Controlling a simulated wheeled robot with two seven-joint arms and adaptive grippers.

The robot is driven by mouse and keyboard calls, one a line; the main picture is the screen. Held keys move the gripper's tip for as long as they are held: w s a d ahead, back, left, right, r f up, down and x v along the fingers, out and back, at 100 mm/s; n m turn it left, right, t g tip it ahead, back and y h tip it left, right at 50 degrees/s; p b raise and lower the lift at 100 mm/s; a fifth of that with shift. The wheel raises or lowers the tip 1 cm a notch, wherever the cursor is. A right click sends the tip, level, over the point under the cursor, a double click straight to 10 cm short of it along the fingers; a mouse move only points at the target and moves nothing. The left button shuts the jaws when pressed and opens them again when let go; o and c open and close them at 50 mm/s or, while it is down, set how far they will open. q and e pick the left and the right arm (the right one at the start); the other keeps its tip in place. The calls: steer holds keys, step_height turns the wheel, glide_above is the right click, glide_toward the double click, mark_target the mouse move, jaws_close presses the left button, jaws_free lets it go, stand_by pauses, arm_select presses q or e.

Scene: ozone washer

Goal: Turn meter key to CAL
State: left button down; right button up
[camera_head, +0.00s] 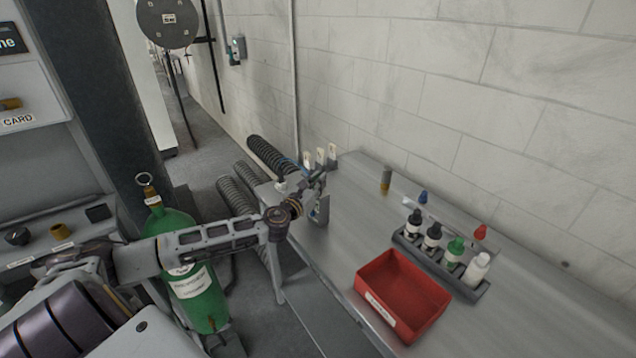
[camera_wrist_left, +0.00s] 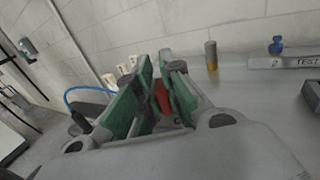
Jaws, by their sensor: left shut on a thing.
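My left gripper (camera_head: 316,180) is at the far left end of the grey bench, over a small grey upright box (camera_head: 320,212) that may be the meter. In the left wrist view the green-padded fingers (camera_wrist_left: 158,80) are close together, with a small red piece (camera_wrist_left: 163,98) between them. The red piece looks like the meter key, and the gripper is shut on it. The fingers hide most of it. The key's angle and the CAL mark cannot be made out. My right gripper is not in view.
White-topped probes (camera_head: 320,156) stand just behind the gripper. A red bin (camera_head: 402,296) and a rack of small bottles (camera_head: 440,262) are on the bench to the right. A small cylinder (camera_head: 385,180) stands near the wall. A green gas cylinder (camera_head: 190,275) stands below my left arm.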

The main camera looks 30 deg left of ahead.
arm_select(q)
steer(key=shift+r+n+y+p, duration=0.15)
steer(key=shift+n+y+p, duration=0.25)
steer(key=shift+p, duration=0.25)
steer(key=shift+n+g+y+p, duration=0.3)
steer(key=shift+n+y+p, duration=0.6)
steer(key=shift+y, duration=0.4)
steer(key=shift+n+g+y+p, duration=0.7)
steer(key=shift+n+y+p, duration=0.45)
steer(key=shift+y, duration=0.75)
steer(key=shift+n+y, duration=0.25)
steer(key=shift+y, duration=0.15)
steer(key=c, duration=1.5)
jaws_free()
